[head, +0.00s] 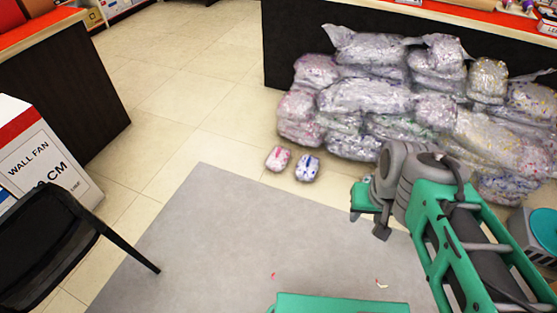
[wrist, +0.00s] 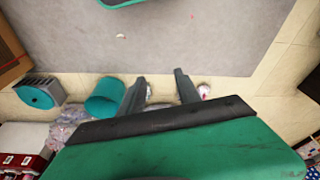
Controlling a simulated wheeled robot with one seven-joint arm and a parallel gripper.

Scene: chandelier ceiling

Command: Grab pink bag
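The pink bag (head: 278,158) is a small clear packet with pink contents, lying on the tile floor just beyond the grey mat. A similar blue-marked bag (head: 307,168) lies close to its right. My gripper (head: 368,216) is to the right of both bags and nearer the camera in the head view, apart from them. In the wrist view my gripper (wrist: 160,77) has its two dark fingers spread with a clear gap. A small packet with a pinkish tint, seemingly the pink bag (wrist: 204,91), shows just right of the right finger, partly hidden by the gripper body.
A large pile of clear bags (head: 365,95) stands against the dark counter, behind and right of the small bags. A black chair (head: 50,245) and wall fan box (head: 45,150) are at left. A teal bin (wrist: 105,97) is left of my fingers. The grey mat (head: 215,240) is mostly clear.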

